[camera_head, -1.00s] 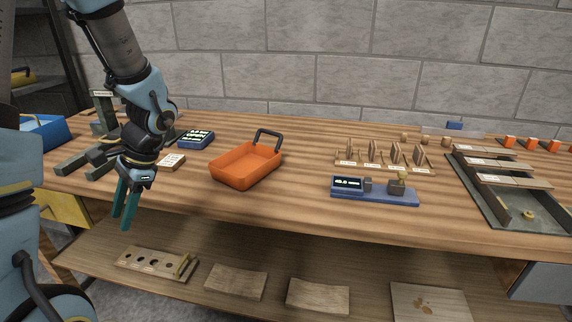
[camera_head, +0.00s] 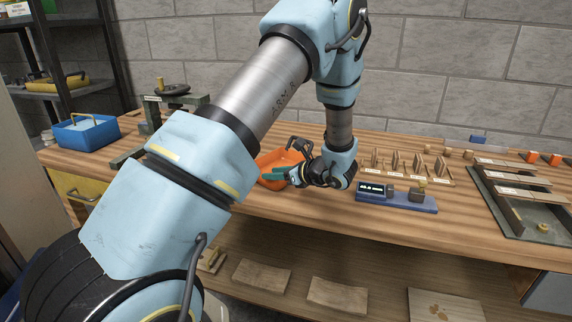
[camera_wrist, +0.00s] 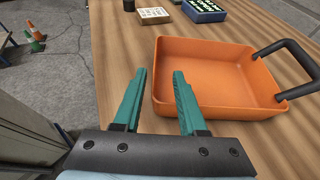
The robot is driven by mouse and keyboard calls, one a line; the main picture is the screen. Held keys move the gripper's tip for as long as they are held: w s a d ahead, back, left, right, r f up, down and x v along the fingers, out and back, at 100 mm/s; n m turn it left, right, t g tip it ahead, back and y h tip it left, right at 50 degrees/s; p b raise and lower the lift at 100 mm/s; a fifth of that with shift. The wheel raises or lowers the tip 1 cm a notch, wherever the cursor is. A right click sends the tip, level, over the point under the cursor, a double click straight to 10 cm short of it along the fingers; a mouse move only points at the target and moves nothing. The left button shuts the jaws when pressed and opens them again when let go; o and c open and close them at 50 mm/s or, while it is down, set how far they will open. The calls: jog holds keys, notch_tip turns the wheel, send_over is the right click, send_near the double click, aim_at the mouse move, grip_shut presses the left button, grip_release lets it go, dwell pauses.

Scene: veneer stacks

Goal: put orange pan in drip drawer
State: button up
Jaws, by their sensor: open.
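The orange pan (camera_head: 272,160) stands upright on the wooden workbench, partly hidden behind my arm. The wrist view shows the pan (camera_wrist: 225,75) empty, with its dark handle (camera_wrist: 285,65) at the right. My gripper (camera_head: 277,174) is open and empty at the pan. In the wrist view, its teal fingers (camera_wrist: 158,72) appear on either side of the pan's left wall, the left finger over bare wood and the right one over the pan. I cannot tell whether they touch it. A yellow drawer front (camera_head: 78,190) with a handle shows under the bench's left end; I cannot tell if it is the drip drawer.
A blue bin (camera_head: 87,137) and a dark green press (camera_head: 165,105) stand at the bench's left. A blue gauge (camera_head: 395,196) lies right of my gripper, near the small upright veneer rack (camera_head: 415,168). A metal tray (camera_head: 515,205) is far right.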

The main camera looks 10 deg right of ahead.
jog(key=shift+s+a+p+x, duration=0.1)
jog(key=shift+p+x, duration=0.65)
jog(key=shift+x, duration=0.75)
jog(key=shift+s+a+p+x, duration=0.15)
jog(key=shift+p+x, duration=0.55)
jog(key=shift+x, duration=0.8)
jog(key=shift+f, duration=0.1)
grip_shut()
